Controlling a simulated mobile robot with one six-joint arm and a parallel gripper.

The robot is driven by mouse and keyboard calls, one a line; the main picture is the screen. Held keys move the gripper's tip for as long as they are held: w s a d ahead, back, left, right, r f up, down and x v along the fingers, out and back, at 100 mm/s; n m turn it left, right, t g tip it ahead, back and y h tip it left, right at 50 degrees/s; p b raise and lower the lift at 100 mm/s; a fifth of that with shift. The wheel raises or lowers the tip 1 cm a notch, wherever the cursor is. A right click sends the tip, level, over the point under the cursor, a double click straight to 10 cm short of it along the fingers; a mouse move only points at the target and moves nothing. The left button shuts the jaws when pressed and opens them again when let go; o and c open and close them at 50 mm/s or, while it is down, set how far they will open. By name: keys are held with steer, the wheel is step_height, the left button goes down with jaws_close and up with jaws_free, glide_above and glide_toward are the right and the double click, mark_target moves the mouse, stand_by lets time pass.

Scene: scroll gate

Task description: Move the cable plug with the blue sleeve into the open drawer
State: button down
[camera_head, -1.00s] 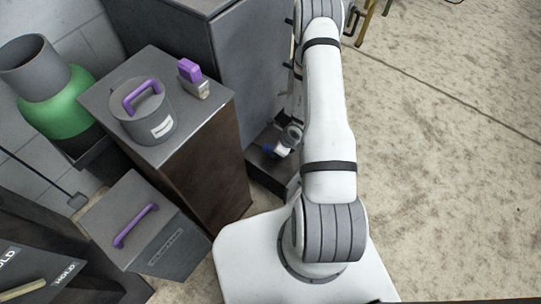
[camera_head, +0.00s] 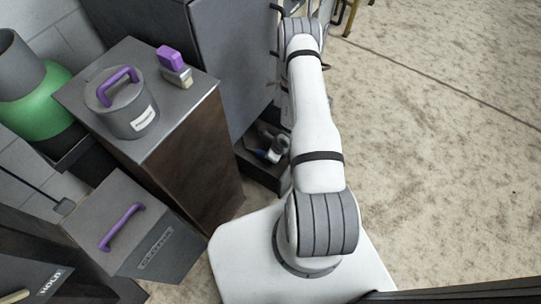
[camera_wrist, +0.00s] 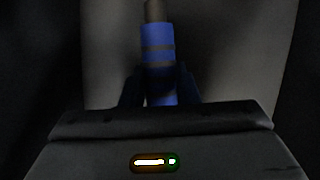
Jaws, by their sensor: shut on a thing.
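The cable plug with the blue sleeve (camera_wrist: 159,45) is upright in the wrist view, with dark bands and a dull brownish tip at the top. My gripper (camera_wrist: 160,88) is shut on its sleeve; the dark fingers stand on both sides. In the head view a small blue patch of the plug (camera_head: 261,154) shows beside my gripper (camera_head: 268,151), partly behind my arm. The open drawer (camera_head: 262,174) is a dark box low at the grey cabinet. The plug and gripper appear over or within its opening; I cannot tell how deep. My arm hides the drawer's right part.
A dark pedestal (camera_head: 195,160) left of the drawer carries a grey lidded pot (camera_head: 128,108) and a purple-topped block (camera_head: 174,68). A grey box with a purple handle (camera_head: 122,227) and a green container (camera_head: 42,98) stand further left. The floor at right is clear.

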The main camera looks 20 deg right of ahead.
steer(key=shift+f+b, duration=0.4)
steer(key=shift+b, duration=0.1)
steer(key=c, duration=1.1)
jaws_free()
steer(key=shift+r, duration=0.1)
steer(key=shift+r+p, duration=0.6)
steer(key=shift+p, duration=0.15)
steer(key=p+v, duration=0.3)
steer(key=v, duration=0.8)
steer(key=shift+s+d+r, duration=0.15)
steer(key=shift+d+r, duration=0.05)
